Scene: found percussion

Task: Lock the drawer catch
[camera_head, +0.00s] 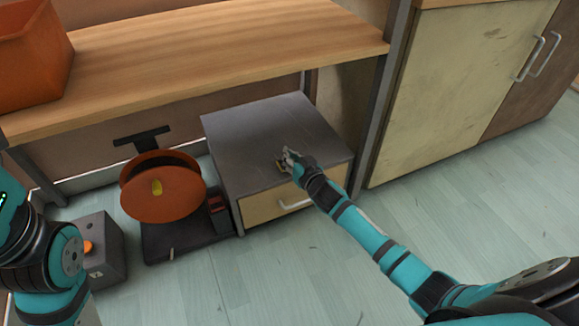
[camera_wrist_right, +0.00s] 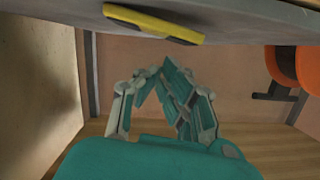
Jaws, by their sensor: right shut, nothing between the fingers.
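The small cabinet (camera_head: 262,130) has a grey top and a pale wooden drawer (camera_head: 265,204) at its front, which looks closed. A metal bar handle (camera_head: 294,205) is on the drawer. In the right wrist view, the yellow catch (camera_wrist_right: 153,23) lies along the grey edge. My right gripper's fingers (camera_wrist_right: 158,72) are shut and empty, apart from the catch in that picture. My left arm shows at the left, but its gripper is out of view.
A wooden workbench (camera_head: 200,50) spans above, with an orange bin (camera_head: 32,60) on it. An orange disc (camera_head: 163,190) on a dark base stands left of the cabinet. A grey box with an orange button (camera_head: 88,247) is further left. Floor in front is clear.

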